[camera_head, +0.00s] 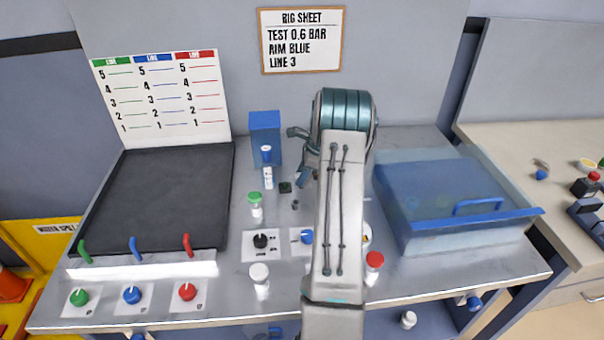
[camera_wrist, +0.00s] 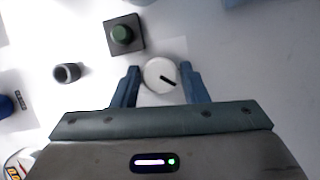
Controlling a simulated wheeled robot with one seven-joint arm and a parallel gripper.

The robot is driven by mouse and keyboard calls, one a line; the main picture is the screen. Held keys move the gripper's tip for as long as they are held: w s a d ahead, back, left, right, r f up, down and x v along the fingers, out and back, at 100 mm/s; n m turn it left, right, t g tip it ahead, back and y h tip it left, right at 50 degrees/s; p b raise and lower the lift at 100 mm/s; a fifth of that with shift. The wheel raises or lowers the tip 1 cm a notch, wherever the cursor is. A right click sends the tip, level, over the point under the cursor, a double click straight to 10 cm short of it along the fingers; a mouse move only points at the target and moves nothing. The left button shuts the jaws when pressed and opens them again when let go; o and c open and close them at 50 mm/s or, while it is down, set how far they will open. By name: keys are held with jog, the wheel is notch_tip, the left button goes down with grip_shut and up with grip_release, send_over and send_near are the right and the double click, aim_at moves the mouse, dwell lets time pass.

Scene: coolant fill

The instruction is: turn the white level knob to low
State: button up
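The white knob (camera_wrist: 160,75) is a round white disc with a short black mark pointing to the lower right in the wrist view. No low or high lettering shows beside it. My gripper (camera_wrist: 161,72) has its two blue fingers on either side of the knob, spread apart, with a narrow gap seeming to show at each side. Whether either finger touches the knob is hard to tell. In the head view my gripper (camera_head: 303,178) is partly covered by my arm, and the white knob is hidden there.
A green button on a black square (camera_wrist: 122,34) and a small dark cylinder (camera_wrist: 67,72) are near the knob. A blue box (camera_head: 265,135) stands behind. A blue knob (camera_head: 307,237), black knob (camera_head: 260,241) and several bottles are nearer the front. A blue-lidded bin (camera_head: 450,200) is at right.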

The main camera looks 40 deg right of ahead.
jog(key=c, duration=0.5)
jog(key=n+g, duration=0.1)
jog(key=n, duration=0.3)
jog(key=shift+w+d+y, duration=0.1)
jog(key=shift+w+y, duration=0.05)
jog(key=shift+y, duration=0.15)
jog(key=shift+n+g, duration=0.8)
jog(key=shift+n, duration=0.9)
jog(key=o, duration=1)
